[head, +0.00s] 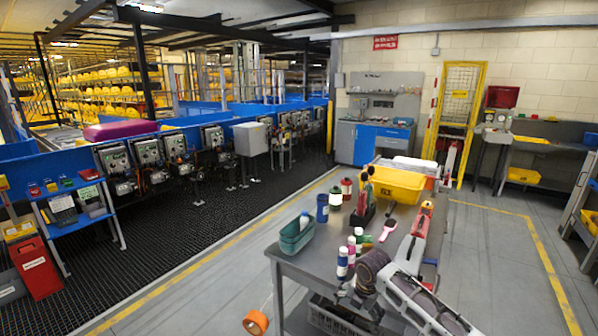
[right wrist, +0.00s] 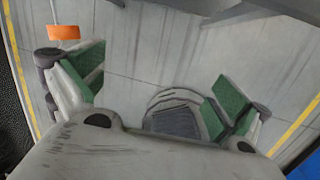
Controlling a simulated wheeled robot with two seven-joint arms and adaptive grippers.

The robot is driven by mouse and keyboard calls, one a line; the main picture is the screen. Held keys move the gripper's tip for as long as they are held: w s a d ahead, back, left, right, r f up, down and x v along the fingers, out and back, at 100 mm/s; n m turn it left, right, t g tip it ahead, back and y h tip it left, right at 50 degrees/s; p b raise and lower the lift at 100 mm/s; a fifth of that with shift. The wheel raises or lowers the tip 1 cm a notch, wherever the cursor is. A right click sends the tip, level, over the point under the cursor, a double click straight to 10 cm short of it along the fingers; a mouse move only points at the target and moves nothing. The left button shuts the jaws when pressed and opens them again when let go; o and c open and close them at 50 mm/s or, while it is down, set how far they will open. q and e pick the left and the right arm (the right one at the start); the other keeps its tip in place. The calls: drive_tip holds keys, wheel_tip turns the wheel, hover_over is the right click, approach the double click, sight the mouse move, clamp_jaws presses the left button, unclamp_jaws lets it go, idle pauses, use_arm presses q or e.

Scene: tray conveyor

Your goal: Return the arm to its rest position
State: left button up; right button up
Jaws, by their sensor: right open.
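My right arm comes in from the lower right of the head view, in front of the table's right side. My right gripper (head: 354,296) is at its end, low by the table's near edge, and partly hard to make out there. In the right wrist view the gripper (right wrist: 155,85) is open, its two green-padded fingers wide apart. Nothing is between them but a view of grey floor and a round grey base with a dark panel. My left arm and gripper are not in view.
The grey table (head: 292,264) holds a teal bin (head: 296,236), a yellow bin (head: 398,186), bottles and tools close to my right arm. The floor further left is open.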

drive_tip(key=s+d+f+m, duration=0.2)
drive_tip(key=s+f+m, duration=0.25)
drive_tip(key=f, duration=0.75)
drive_tip(key=s+d+f+m, duration=0.35)
drive_tip(key=f+m, duration=0.25)
drive_tip(key=f, duration=0.6)
drive_tip(key=s+d+f+m, duration=0.2)
drive_tip(key=s+f+m, duration=0.3)
drive_tip(key=f, duration=0.6)
drive_tip(key=s+d+f+m, duration=0.1)
drive_tip(key=s+f+m, duration=0.2)
drive_tip(key=s+f, duration=0.45)
drive_tip(key=s+d+f+m, duration=0.15)
drive_tip(key=s+f, duration=0.35)
drive_tip(key=s, duration=0.6)
drive_tip(key=s+f+m, duration=0.3)
drive_tip(key=s, duration=0.9)
drive_tip(key=s+a+f+m+g, duration=0.1)
drive_tip(key=s+f+m, duration=0.2)
drive_tip(key=s, duration=0.9)
drive_tip(key=shift+s+a+f+h, duration=0.25)
drive_tip(key=shift+f+h, duration=0.15)
drive_tip(key=shift+f, duration=0.1)
